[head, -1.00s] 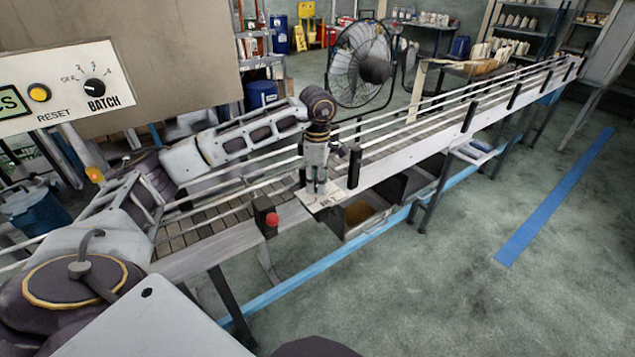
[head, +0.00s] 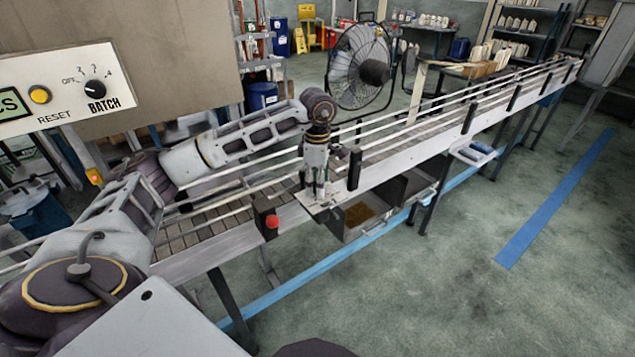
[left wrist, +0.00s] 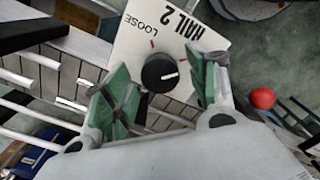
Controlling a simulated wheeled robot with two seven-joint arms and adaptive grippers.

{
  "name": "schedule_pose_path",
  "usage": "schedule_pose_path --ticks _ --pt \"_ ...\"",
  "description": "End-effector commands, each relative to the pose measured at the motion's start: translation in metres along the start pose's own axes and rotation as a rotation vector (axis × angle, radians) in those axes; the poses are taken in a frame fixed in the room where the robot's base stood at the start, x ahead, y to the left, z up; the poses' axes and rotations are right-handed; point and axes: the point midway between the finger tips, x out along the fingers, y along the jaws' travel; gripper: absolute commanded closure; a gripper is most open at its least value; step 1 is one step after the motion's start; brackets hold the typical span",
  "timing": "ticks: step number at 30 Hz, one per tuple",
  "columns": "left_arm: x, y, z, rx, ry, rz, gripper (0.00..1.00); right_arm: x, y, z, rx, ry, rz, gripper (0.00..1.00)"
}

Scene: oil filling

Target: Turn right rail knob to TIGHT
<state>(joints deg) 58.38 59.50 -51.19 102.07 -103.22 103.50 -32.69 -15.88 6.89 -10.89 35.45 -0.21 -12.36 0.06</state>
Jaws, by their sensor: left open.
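The rail knob (left wrist: 160,73) is a round black dial with a white pointer mark, on a white plate (left wrist: 172,32) with the words RAIL 2 and LOOSE. Red tick marks show beside the dial. No TIGHT label is readable. My left gripper (left wrist: 161,84) is open, with its green-padded fingers on either side of the knob in the picture. I cannot tell whether they touch it. In the head view my left gripper (head: 319,190) points down over the plate (head: 322,206) on the conveyor's near side and hides the knob. My right gripper is not in view.
The conveyor (head: 410,150) runs to the back right, with rails and black posts (head: 354,168). A red button (head: 272,221) on a black box sits left of the plate. Open bins (head: 362,215) hang below. A fan (head: 362,68) stands behind. The floor at right is clear.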

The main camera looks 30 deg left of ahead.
Motion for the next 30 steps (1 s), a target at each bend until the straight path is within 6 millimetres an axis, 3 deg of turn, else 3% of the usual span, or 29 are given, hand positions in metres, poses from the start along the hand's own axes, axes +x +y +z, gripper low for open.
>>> schedule_pose_path --ticks 8,26,30 --pt "-0.015 0.001 0.001 0.0 -0.002 0.003 0.42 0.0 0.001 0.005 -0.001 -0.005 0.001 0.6" --pt "-0.1 0.001 0.001 0.0 -0.002 0.004 0.42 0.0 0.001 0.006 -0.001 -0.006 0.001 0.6" --pt "-0.109 0.001 0.0 0.0 -0.001 0.001 0.42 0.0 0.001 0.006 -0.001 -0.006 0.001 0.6"
